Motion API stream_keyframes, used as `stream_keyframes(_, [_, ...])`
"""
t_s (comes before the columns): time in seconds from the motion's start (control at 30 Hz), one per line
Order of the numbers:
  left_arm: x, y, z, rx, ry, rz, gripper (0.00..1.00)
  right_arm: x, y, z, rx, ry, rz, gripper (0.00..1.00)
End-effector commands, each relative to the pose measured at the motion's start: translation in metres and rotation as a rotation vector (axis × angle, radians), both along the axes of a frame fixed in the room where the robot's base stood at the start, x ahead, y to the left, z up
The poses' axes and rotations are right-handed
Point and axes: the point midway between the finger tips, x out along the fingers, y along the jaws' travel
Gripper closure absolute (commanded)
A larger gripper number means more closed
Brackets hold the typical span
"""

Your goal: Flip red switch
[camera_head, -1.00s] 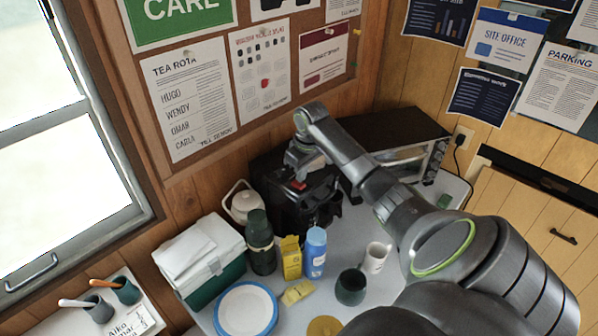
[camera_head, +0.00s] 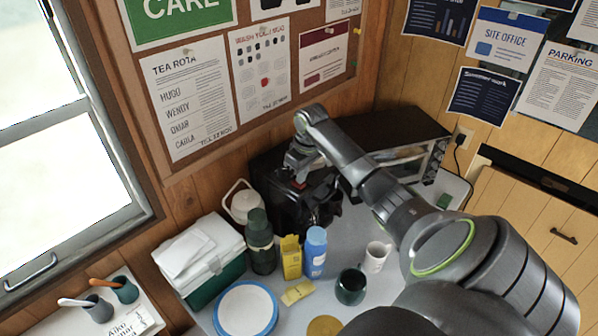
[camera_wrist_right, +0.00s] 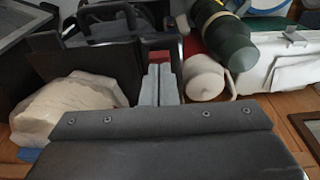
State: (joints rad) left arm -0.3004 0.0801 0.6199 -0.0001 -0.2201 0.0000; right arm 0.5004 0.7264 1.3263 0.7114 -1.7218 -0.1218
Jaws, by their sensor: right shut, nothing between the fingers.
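The black machine (camera_head: 292,208) stands on the table against the wooden wall. The red switch (camera_head: 299,184) is on its top and shows only as a small dark red patch below my right gripper (camera_head: 300,172). In the right wrist view the red switch (camera_wrist_right: 160,57) sits in a dark frame, just beyond the tips of the right gripper (camera_wrist_right: 160,72). The fingers are together with nothing between them, and they hide part of the switch. I cannot tell whether they touch it. My left gripper is not in view.
A dark microwave (camera_head: 400,135) stands to the right of the machine. A green flask (camera_head: 260,240), yellow box (camera_head: 290,258), blue bottle (camera_head: 315,250), white mug (camera_head: 376,257) and dark green cup (camera_head: 351,287) stand in front. A cool box (camera_head: 215,285) is at the left.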

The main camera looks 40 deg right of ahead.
Motion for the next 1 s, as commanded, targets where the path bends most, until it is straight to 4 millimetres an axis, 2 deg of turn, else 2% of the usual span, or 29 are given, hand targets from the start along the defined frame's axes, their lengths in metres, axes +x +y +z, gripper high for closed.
stream_keyframes(0.57, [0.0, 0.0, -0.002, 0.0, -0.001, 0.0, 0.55, 0.0, 0.0, -0.009, 0.0, 0.001, 0.001, 1.0])
stream_keyframes(1.0, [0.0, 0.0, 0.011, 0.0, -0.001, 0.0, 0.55, 0.001, 0.0, 0.021, -0.001, -0.001, 0.001, 1.0])
